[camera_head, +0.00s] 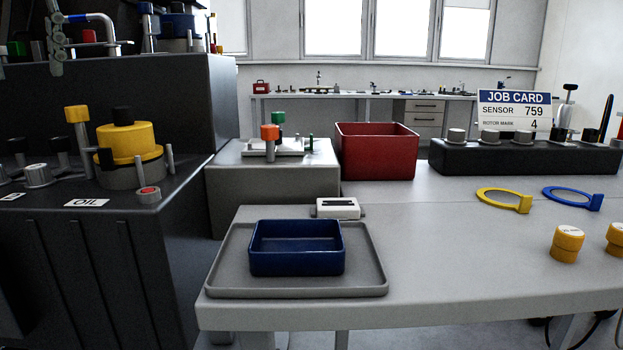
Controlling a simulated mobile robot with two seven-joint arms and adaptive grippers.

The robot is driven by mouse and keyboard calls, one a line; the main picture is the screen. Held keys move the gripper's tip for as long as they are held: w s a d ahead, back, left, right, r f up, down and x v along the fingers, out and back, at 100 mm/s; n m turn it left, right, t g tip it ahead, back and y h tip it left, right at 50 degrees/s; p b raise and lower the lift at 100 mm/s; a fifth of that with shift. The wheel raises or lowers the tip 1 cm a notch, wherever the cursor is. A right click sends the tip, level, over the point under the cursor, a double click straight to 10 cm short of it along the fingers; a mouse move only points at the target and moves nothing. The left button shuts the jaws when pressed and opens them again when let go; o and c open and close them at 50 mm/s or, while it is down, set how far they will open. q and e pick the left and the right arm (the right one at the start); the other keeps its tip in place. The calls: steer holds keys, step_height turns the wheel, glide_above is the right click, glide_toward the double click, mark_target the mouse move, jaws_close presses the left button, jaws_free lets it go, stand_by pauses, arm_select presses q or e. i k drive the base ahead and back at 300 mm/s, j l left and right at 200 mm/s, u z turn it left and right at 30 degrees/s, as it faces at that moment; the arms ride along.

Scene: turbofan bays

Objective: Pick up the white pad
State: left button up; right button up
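A small white block-like pad (338,208) with a dark slot on its face lies on the grey table, just behind the grey tray. It is the only thing in view that fits the white pad. Its front lower edge is close to the tray's back rim; I cannot tell whether they touch. Neither of my grippers is in view.
A blue bin (297,262) sits in the grey tray (365,285). A red bin (377,160) and a grey block with fittings (270,185) stand behind. Yellow (505,199) and blue (573,199) rings and yellow caps (567,244) lie right. The table's middle is clear.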

mark_target(348, 208)
steer(key=k, duration=1.4)
